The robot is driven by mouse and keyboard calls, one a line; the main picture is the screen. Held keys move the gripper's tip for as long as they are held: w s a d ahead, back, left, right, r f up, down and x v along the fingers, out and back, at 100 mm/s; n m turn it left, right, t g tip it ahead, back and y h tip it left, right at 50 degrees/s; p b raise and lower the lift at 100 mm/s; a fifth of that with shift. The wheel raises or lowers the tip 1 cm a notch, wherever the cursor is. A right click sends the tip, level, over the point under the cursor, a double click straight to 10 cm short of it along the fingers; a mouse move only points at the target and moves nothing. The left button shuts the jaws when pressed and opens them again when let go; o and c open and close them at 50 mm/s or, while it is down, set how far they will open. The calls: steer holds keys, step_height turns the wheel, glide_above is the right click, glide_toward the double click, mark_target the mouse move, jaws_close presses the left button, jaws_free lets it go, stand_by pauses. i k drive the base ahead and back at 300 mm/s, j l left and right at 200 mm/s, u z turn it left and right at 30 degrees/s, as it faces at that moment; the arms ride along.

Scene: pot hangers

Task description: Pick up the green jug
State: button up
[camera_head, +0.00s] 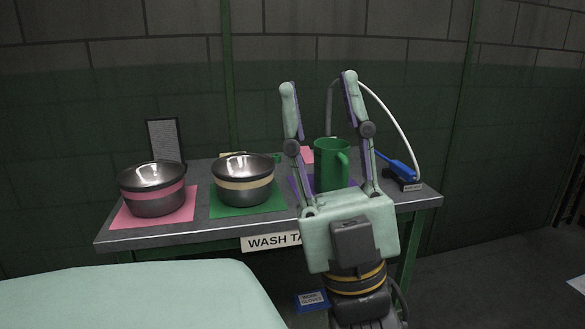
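The green jug (327,167) stands upright on the wash table (160,234), with its handle on the right side. A purple mat (297,186) shows around its base, partly hidden by my gripper. My gripper (319,82) is open, with its two fingers pointing up in the picture. In this view the jug appears between the two fingers, with a gap on the left; the handle is close to the right finger. Whether the fingers are truly around the jug or nearer to the camera, I cannot tell.
A steel bowl with a pink band (153,193) sits on a pink mat (125,216). Another with a cream band (243,183) sits on a green mat (223,207). A blue brush (400,167) and a curved white hose (398,122) are at the right.

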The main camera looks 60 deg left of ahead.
mark_target(331, 155)
steer(key=u, duration=1.65)
steer(key=z, duration=3.5)
steer(key=u, duration=3.3)
